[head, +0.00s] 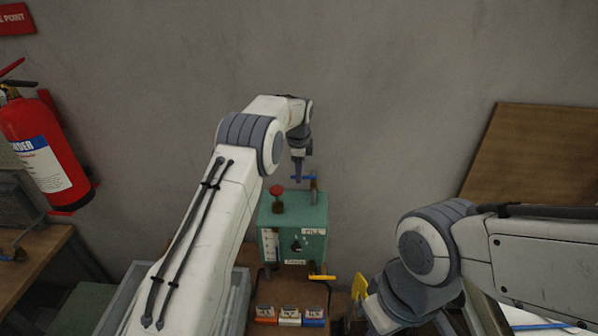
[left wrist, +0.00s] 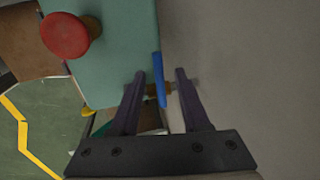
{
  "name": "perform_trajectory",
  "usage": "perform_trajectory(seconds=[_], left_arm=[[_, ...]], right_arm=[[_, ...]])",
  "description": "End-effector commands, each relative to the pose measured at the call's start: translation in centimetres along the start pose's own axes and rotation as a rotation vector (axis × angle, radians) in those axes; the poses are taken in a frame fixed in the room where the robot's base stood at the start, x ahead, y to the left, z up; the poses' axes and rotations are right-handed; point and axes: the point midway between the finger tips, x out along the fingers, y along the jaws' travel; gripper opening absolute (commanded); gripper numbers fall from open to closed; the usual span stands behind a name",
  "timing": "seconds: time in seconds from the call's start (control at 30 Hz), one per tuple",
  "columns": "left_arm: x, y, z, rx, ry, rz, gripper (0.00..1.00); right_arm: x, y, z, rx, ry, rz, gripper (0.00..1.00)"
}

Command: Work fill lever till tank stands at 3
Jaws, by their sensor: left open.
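A teal tank box (head: 278,215) stands against the wall, with a red knob (head: 277,190) on top. A blue lever (head: 304,178) sits on a fitting at its top right, above a label that seems to read FILL. A white gauge strip (head: 270,243) is on its front; its level is too small to read. My left gripper (head: 298,172) is open at the blue lever. In the left wrist view the blue lever (left wrist: 159,78) stands between the fingers, nearer the left one; contact is unclear. My right gripper (head: 376,316) is low, its fingers not clear.
A yellow lever (head: 322,277) juts out below the tank's front. Several small colored boxes (head: 290,316) stand in front, near a yellow piece (head: 359,286). A fire extinguisher (head: 45,150) hangs at left. A brown board (head: 540,150) leans at right.

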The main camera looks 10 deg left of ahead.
Motion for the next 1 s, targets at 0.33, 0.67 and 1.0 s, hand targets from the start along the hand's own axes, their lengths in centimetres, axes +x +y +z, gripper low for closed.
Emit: perform_trajectory(seconds=[0.33, 0.67, 1.0], left_arm=[[-5.9, -0.1, 0.0, 0.001, 0.002, -0.007, 0.46], [-10.0, -0.1, 0.0, 0.001, 0.002, -0.005, 0.46], [-10.2, -0.1, 0.0, 0.001, 0.001, -0.003, 0.46]], right_arm=[[3.0, 0.2, 0.2, -0.003, 0.000, 0.000, 0.00], [3.7, 0.3, 0.2, -0.004, 0.000, 0.000, 0.00], [3.6, 0.3, 0.2, -0.004, 0.000, 0.000, 0.00]])
